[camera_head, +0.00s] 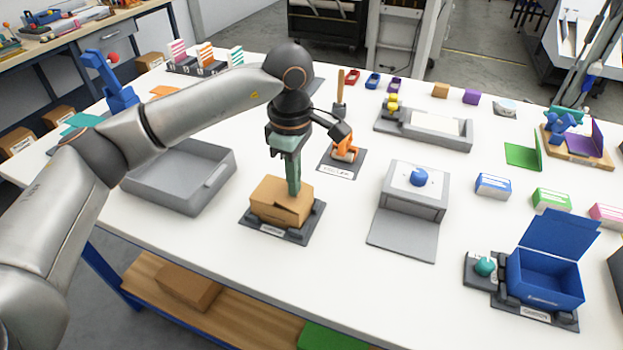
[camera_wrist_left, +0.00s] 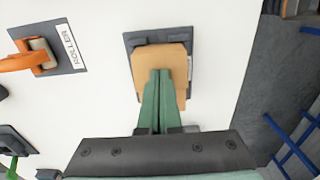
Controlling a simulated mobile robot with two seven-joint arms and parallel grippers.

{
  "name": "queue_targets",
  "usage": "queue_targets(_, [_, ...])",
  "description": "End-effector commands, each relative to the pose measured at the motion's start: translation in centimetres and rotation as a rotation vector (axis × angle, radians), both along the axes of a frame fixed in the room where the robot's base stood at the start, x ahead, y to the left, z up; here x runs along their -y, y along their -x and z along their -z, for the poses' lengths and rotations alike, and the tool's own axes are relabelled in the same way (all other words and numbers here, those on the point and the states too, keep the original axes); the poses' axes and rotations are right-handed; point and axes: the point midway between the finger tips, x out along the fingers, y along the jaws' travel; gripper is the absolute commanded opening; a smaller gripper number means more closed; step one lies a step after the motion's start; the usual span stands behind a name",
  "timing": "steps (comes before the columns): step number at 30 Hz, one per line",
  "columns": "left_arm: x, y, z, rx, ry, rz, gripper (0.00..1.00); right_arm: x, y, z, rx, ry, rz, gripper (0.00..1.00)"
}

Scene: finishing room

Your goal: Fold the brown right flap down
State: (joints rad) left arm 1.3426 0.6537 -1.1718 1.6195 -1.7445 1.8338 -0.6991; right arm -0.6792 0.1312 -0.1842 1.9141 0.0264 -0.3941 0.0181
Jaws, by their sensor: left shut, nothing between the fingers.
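The small brown box (camera_head: 268,211) sits on a dark base plate (camera_head: 252,226) near the front of the white table. Its top looks nearly flat, with a dark gap along the near right part. My left gripper (camera_head: 294,192) points down, and its green fingers are shut with nothing between them. The fingertips are at the box's top, at or just over the right part. In the left wrist view the closed fingers (camera_wrist_left: 161,75) cover part of the brown top (camera_wrist_left: 148,62). I cannot tell whether they touch it. My right gripper is not in view.
A grey tray (camera_head: 165,195) lies left of the box. An orange roller (camera_head: 345,152) on its plate stands behind it. A grey box with a blue knob (camera_head: 420,178) and an open blue box (camera_head: 545,291) stand to the right. White table is bare between them.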

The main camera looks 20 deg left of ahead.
Motion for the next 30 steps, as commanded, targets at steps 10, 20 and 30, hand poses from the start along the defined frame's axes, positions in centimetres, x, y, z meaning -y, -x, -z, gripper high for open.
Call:
queue_targets(10, [-0.1, 0.0, 0.2, 0.0, 0.0, -0.001, 0.0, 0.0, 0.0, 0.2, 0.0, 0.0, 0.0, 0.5])
queue_targets(20, [-0.7, 0.0, 1.1, 0.0, 0.0, -0.001, 0.0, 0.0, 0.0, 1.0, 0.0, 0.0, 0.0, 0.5])
queue_targets(30, [-0.7, 0.0, 1.0, 0.0, 0.0, -0.001, 0.0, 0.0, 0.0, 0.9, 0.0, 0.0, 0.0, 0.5])
